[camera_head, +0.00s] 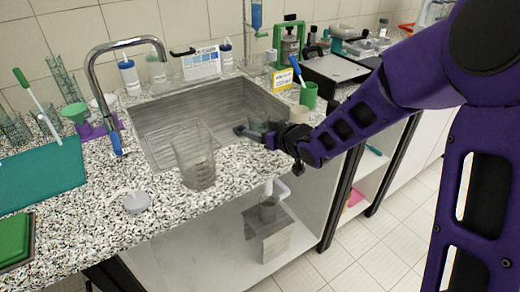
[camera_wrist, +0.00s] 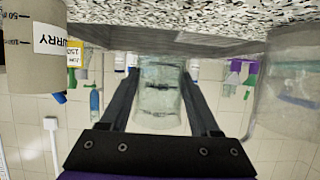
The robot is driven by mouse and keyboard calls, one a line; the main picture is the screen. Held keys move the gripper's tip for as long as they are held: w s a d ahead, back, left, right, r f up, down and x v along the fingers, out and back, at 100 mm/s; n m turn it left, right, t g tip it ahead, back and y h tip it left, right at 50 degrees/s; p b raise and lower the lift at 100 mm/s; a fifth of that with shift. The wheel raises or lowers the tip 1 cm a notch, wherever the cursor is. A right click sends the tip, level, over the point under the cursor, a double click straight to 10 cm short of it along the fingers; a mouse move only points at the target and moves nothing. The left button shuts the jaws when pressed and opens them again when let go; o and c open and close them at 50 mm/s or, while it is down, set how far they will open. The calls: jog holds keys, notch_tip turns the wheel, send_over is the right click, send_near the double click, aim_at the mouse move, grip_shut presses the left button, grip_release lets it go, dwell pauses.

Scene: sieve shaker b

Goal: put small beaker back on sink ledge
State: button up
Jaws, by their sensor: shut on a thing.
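The small clear beaker (camera_wrist: 160,100) sits between my two fingers in the wrist view. My gripper (camera_head: 268,136) is shut on it. In the head view the small beaker (camera_head: 262,127) shows faintly, partly hidden by my gripper, over the right front part of the sink (camera_head: 155,158). The granite sink ledge (camera_head: 225,180) runs along the front of the basin. A larger clear beaker (camera_head: 196,165) stands upright on this ledge, to the left of my gripper. A large clear vessel (camera_wrist: 290,100) also shows at the right of the wrist view.
The tap (camera_head: 90,80) arches at the sink's left. A green cup (camera_head: 308,95) stands right of the sink. A white round item (camera_head: 136,201) lies on the front counter. A labelled container (camera_wrist: 35,45) fills the wrist view's upper left. The ledge right of the larger beaker looks clear.

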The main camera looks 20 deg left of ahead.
aim_at(260, 155)
jog(key=shift+f+b, duration=0.45)
jog(key=shift+f, duration=2)
jog(key=shift+f, duration=0.15)
jog(key=o, duration=1.4)
jog(key=shift+o, duration=0.2)
jog(key=shift+d+r, duration=0.2)
jog(key=shift+r, duration=0.1)
jog(key=p+v, duration=0.2)
jog(key=v, duration=0.9)
jog(key=shift+s+d, duration=0.2)
jog(key=shift+s, duration=0.15)
